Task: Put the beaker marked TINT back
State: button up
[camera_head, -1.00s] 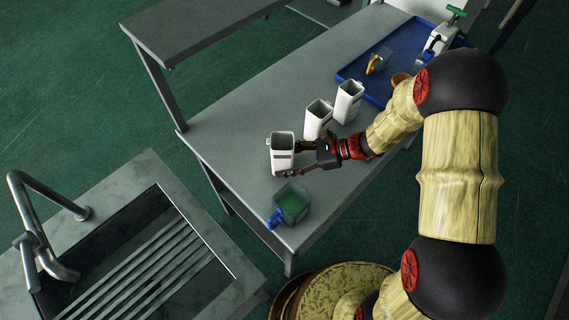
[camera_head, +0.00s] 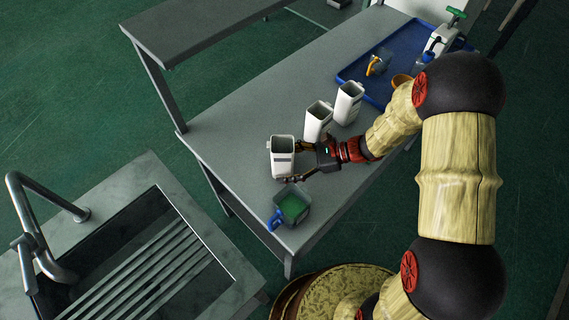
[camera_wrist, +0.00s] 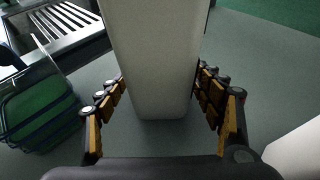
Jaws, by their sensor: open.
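Three tall white square beakers stand upright in a row on the grey table: a near one (camera_head: 282,160), a middle one (camera_head: 317,124) and a far one (camera_head: 348,104). Their marks are too small to read, so I cannot tell which is TINT. My gripper (camera_head: 290,163) is open, with its fingers on either side of the near beaker. In the wrist view the near beaker (camera_wrist: 155,65) stands on the table between the spread fingers (camera_wrist: 160,85). Its mark does not show there.
A clear jug with green contents (camera_head: 292,209) and a blue handle stands close by at the table's near corner. A blue tray (camera_head: 350,82) at the far end holds a jug with an orange handle (camera_head: 376,65). A sink (camera_head: 150,250) is at lower left.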

jog(key=shift+r, duration=0.1)
jog(key=shift+d+r, duration=0.15)
jog(key=p+v, duration=0.3)
jog(key=v, duration=0.8)
jog(key=shift+d, duration=0.3)
jog(key=s+d+r+n+t+h, duration=0.2)
jog(key=s+d+r+n+h, duration=0.1)
jog(key=r, duration=0.5)
jog(key=s+d+r+n+t+h, duration=0.2)
jog(key=s+d+r+n+h, duration=0.2)
jog(key=s+r+n+h, duration=0.2)
jog(key=s+d+r+n+t+h, duration=0.2)
jog(key=s+d+r+n+h, duration=0.2)
jog(key=s+r+n, duration=0.4)
notch_tip(320, 180, up, 3)
jog(key=shift+f, duration=0.2)
jog(key=shift+c, duration=1)
